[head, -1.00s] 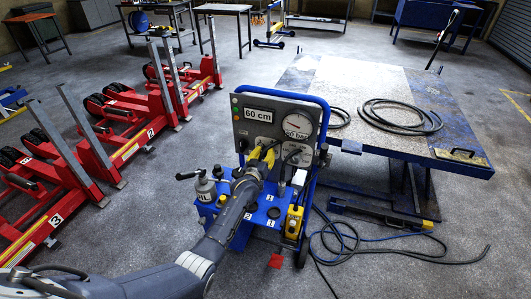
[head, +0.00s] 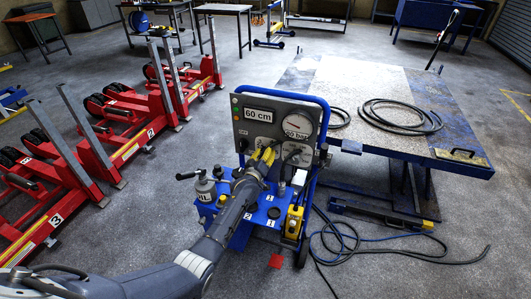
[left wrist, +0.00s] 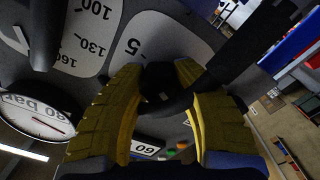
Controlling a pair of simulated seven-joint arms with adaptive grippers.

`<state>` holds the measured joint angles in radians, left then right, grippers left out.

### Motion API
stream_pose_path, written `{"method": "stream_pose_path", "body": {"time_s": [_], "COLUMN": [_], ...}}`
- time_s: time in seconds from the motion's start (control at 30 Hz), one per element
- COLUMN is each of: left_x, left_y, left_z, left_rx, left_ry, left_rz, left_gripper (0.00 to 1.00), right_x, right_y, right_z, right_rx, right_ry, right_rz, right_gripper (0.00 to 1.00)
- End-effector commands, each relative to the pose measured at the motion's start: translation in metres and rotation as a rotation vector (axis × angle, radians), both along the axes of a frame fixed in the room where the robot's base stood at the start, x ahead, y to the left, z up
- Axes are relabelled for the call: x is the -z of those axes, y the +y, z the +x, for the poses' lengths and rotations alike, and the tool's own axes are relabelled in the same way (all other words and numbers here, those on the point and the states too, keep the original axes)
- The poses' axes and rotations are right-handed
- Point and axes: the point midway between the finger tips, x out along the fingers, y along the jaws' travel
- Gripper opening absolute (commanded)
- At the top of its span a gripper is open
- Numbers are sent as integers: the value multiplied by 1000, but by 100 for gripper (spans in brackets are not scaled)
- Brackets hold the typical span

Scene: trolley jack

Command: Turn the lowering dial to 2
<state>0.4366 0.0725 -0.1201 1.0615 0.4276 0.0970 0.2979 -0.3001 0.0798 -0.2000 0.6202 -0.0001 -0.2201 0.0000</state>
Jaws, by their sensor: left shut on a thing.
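The control panel (head: 277,122) stands upright on a blue trolley, with a "60 cm" display (head: 259,116) and a round pressure gauge (head: 298,124). My left gripper (head: 264,156) is at the lower middle of the panel, its yellow fingers shut on a dark dial knob. In the left wrist view the knob (left wrist: 163,82) sits between the two fingers, in front of a pale scale plate (left wrist: 150,42) with a "5" mark. The fingers hide the rest of this scale, so I cannot read the dial's setting. My right gripper is not in view.
A second knob (left wrist: 40,32) stands beside a scale marked 100, 130 and 160. The trolley's blue shelf (head: 258,216) carries a grey bottle (head: 205,189) and a yellow device (head: 294,221). Red jacks (head: 130,130) stand left; a lift platform (head: 335,85) with coiled hoses is behind right.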

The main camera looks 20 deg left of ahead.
Motion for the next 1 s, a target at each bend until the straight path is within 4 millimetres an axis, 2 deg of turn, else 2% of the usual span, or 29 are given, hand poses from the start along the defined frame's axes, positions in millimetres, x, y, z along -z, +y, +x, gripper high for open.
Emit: {"method": "stream_pose_path", "body": {"time_s": [0.03, 0.2, 0.23, 0.5, 0.8, 1.0], "left_x": [-8, -8, -8, -4, -2, -1], "left_y": [2, 2, 2, 1, 1, 1], "left_z": [3, 3, 3, 2, -1, -16], "left_rx": [-3, -3, -3, -2, -1, -1], "left_ry": [-13, -14, -14, -7, -3, -3], "left_rz": [-3, -2, -2, 1, 1, 0], "left_gripper": [0, 0, 31, 60, 60, 60], "right_x": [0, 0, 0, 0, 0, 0], "right_y": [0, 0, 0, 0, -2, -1], "right_z": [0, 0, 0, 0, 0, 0], "right_rx": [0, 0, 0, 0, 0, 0], "right_ry": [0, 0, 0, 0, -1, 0], "right_rz": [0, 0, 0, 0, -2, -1], "right_gripper": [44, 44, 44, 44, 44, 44]}}
